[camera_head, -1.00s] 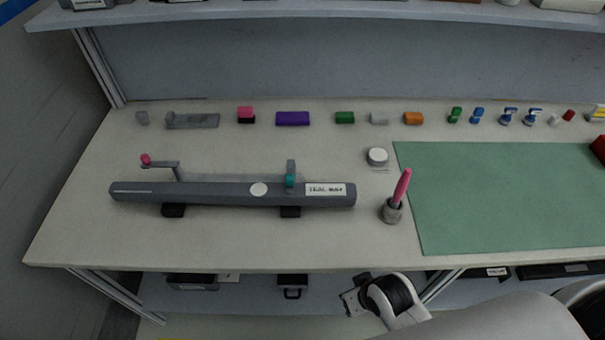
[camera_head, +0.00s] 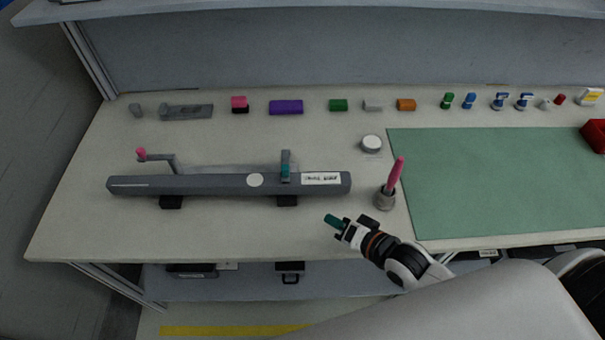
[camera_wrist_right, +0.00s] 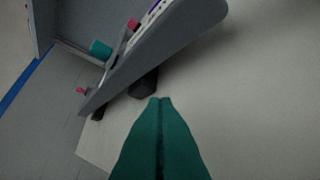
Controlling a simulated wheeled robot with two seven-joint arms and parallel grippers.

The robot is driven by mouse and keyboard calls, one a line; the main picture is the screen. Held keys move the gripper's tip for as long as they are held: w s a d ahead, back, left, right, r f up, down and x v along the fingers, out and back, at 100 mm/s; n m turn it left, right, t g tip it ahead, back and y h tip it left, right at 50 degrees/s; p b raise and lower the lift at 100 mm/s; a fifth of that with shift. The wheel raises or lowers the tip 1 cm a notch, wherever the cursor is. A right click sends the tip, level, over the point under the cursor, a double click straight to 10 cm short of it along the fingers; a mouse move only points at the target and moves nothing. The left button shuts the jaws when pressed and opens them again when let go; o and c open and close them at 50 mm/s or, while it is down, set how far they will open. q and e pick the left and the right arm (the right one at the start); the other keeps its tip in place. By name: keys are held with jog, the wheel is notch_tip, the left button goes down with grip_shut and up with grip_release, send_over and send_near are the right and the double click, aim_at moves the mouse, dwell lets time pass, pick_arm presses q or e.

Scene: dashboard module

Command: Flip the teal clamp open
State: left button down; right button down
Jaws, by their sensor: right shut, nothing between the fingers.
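The long grey dashboard module (camera_head: 215,185) lies across the left part of the table on black supports. The teal clamp (camera_head: 286,170) is at its right half, with a grey arm reaching up behind it and the teal part over the module's back edge. A teal cylinder (camera_wrist_right: 100,48) shows beside the module in the right wrist view. My right gripper (camera_head: 333,220) has green fingers that are shut and empty. It is in front of and to the right of the clamp, apart from it, near the table's front edge. My left gripper is not in view.
A pink-knobbed clamp (camera_head: 142,154) is at the module's left end. A white round piece (camera_head: 371,143) lies behind the cup. A green mat (camera_head: 490,180) covers the right side.

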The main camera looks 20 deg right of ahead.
aim_at(302, 183)
jog(key=d+r+m+t+y, duration=0.1)
jog(key=w+d+r+m+t+y, duration=0.1)
jog(key=m, duration=0.1)
jog(key=w+d+r+m+t+y, duration=0.1)
jog(key=d+m, duration=0.1)
jog(key=shift+d+r+t, duration=0.1)
jog(key=shift+r+t, duration=0.1)
jog(key=shift+t, duration=0.1)
jog(key=shift+d+r+m+t+y, duration=0.3)
jog(key=shift+r, duration=0.05)
jog(key=p+x, duration=0.2)
jog(key=x, duration=0.7)
jog(key=shift+w+a+r, duration=0.1)
jog(key=shift+w+a, duration=0.05)
jog(key=shift+w, duration=0.05)
jog(key=a+p, duration=0.1)
jog(key=w+a, duration=0.1)
jog(key=a, duration=0.1)
jog(key=shift+w+a+p, duration=0.1)
jog(key=shift+w+p, duration=0.05)
jog(key=shift+p, duration=0.25)
jog(key=shift+w+a, duration=0.1)
jog(key=shift+a, duration=0.35)
jog(key=shift+a, duration=0.1)
